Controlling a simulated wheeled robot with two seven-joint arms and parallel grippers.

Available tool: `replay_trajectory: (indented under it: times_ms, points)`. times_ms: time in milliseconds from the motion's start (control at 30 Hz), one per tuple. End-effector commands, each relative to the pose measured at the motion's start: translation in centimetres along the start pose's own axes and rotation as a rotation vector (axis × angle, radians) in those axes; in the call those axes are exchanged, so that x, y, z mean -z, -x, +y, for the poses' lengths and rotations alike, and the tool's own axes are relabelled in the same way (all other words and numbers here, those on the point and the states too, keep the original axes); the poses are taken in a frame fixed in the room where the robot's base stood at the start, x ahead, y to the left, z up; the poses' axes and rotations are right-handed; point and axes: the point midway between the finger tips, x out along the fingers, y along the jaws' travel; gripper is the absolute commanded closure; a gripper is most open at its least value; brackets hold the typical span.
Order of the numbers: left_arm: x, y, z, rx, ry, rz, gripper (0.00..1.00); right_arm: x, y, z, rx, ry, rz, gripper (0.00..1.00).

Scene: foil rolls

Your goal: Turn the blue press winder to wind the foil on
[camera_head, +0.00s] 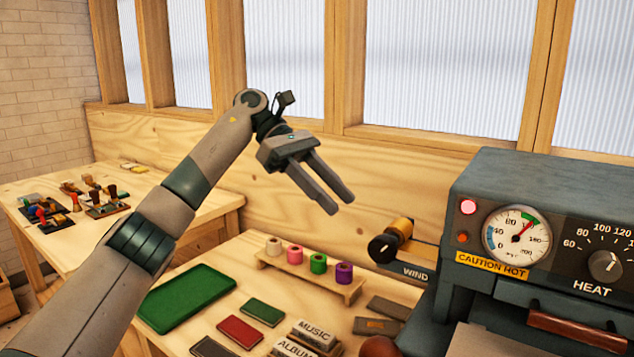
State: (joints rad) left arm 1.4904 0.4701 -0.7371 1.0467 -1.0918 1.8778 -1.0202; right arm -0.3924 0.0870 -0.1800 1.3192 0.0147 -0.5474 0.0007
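The blue press (480,205) stands at the right, with a lit lamp, a dial gauge and a HEAT knob on its front. Its winder (384,248) is a black knob on the left side, above a WIND label, with a gold foil roll (401,230) behind it. My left gripper (341,205) is raised in the air above and left of the winder, its two fingers apart with nothing between them. It does not touch the winder. My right gripper does not show.
A wooden rack (310,277) holds white, pink, green and purple foil rolls below my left gripper. A green tray (187,298), coloured blocks and MUSIC and ALBUM blocks (314,334) lie on the bench. A side table (120,222) with stamps stands at the left.

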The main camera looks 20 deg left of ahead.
Motion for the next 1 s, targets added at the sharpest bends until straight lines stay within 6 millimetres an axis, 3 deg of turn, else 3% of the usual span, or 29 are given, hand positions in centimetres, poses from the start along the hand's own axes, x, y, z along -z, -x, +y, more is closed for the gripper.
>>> replay_trajectory:
  times_ms: [100, 333, 767, 1000]
  points:
    - [-0.1, 1.9, 0.0, -0.002, 0.000, -0.002, 0.62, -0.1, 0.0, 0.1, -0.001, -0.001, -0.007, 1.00]
    - [-0.1, 3.8, 0.0, 0.000, 0.000, -0.001, 0.62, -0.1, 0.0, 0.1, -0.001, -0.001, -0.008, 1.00]
    - [0.0, 4.1, 0.0, 0.001, 0.000, -0.001, 0.62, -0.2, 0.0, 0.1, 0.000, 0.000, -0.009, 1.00]
    - [0.5, 3.1, 0.2, 0.015, -0.005, -0.064, 0.62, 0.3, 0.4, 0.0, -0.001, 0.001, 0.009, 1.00]
